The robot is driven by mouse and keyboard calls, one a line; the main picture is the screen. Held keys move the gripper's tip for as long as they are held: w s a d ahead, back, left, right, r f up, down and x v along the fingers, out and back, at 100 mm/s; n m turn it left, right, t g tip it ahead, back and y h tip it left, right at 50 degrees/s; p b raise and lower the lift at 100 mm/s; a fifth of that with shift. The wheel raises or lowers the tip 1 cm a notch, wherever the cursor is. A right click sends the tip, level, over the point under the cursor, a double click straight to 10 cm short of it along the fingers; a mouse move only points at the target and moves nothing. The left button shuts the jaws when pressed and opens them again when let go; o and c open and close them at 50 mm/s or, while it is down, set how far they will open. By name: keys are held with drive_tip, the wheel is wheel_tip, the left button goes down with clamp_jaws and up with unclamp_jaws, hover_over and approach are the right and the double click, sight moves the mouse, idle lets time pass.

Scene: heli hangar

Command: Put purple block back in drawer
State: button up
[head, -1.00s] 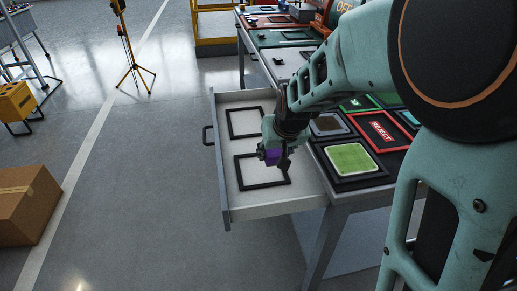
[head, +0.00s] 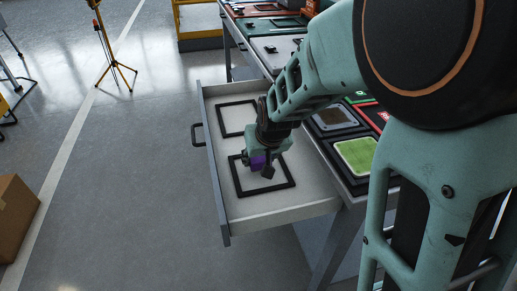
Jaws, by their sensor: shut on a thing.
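The purple block (head: 258,161) is held in my gripper (head: 261,168), which is shut on it. My gripper points down over the open drawer (head: 285,205), at the near black square frame (head: 262,189) on the drawer's white floor. The block appears over the upper part of that frame's inside. I cannot tell whether the block touches the drawer floor. The fingers hide part of the block. The drawer is pulled out to the left of the table, with its handle (head: 197,134) on its left front.
A second black square frame (head: 237,118) lies empty farther back in the drawer. A cardboard box (head: 17,215) and a yellow tripod (head: 107,60) stand on the floor at left. The floor between is clear.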

drive_tip(key=shift+d+f+b, duration=0.1)
drive_tip(key=shift+f+b, duration=0.25)
drive_tip(key=shift+f, duration=0.6)
drive_tip(key=shift+s+f, duration=0.1)
drive_tip(key=shift+f, duration=0.1)
drive_tip(key=o, duration=1.2)
drive_tip(key=shift+r+p, duration=0.35)
drive_tip(key=shift+r, duration=0.2)
drive_tip(key=shift+p+v, duration=4.7)
drive_tip(key=shift+v, duration=1)
